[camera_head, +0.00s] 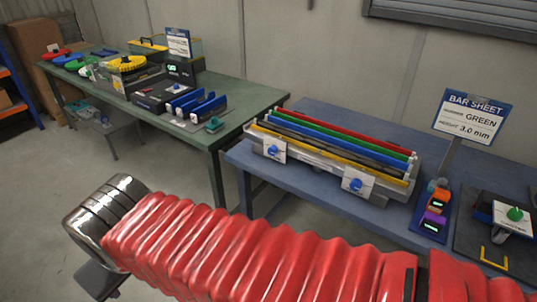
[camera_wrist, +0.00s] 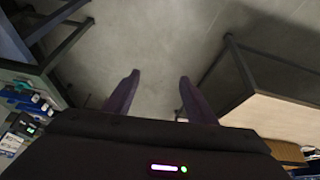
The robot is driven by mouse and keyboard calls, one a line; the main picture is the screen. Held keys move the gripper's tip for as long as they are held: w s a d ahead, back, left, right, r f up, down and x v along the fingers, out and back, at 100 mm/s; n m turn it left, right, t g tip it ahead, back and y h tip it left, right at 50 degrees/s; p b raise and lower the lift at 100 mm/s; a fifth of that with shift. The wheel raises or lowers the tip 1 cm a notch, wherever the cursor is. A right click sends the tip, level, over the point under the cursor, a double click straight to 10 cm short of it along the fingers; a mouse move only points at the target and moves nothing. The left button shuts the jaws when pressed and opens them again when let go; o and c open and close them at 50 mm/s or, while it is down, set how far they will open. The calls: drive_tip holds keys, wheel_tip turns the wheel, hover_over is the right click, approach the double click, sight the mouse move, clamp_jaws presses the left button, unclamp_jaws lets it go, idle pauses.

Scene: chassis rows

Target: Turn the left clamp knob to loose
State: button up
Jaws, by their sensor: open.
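The left clamp knob (camera_head: 272,150) is blue and sits on a white plate at the left front of a long metal bar rack (camera_head: 320,178) on the blue table. A matching right clamp knob (camera_head: 355,185) is on a second white plate further right. The rack holds red, green, blue, black and yellow bars. My gripper (camera_wrist: 158,80) is open and empty in the wrist view, with bare floor between its two dark fingers. It is well apart from the knobs, and neither knob can be made out in the wrist view.
A sign (camera_head: 472,117) reads "BAR SHEET", "GREEN" and "3.0 mm". A blue tray (camera_head: 430,226) with orange and purple devices and a green-knobbed fixture (camera_head: 514,214) stand right of the rack. A green table (camera_head: 240,107) with several parts stands left. Floor between the tables is clear.

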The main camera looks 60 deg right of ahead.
drive_tip(key=w+d+f+m+g+h, duration=0.1)
drive_tip(key=d+f+m+g+h, duration=0.2)
drive_tip(key=d, duration=1)
drive_tip(key=w+d+f+m+g+h, duration=0.2)
drive_tip(key=d+m+g+h, duration=0.2)
drive_tip(key=d, duration=0.8)
drive_tip(key=w+d+f+m+g+h, duration=0.1)
drive_tip(key=d+f+m+g+h, duration=0.2)
drive_tip(key=d, duration=1)
drive_tip(key=m+t+h, duration=0.1)
drive_tip(key=t+h, duration=0.1)
drive_tip(key=h, duration=0.5)
approach(270, 152)
drive_tip(key=a, duration=0.5)
drive_tip(key=shift+w, duration=0.25)
drive_tip(key=shift+d, duration=0.15)
drive_tip(key=d, duration=0.4)
drive_tip(key=s+d, duration=0.1)
drive_tip(key=d, duration=0.4)
drive_tip(key=s+d, duration=0.1)
drive_tip(key=d, duration=0.3)
drive_tip(key=shift+s+d, duration=0.1)
drive_tip(key=shift+d, duration=0.15)
drive_tip(key=c, duration=1)
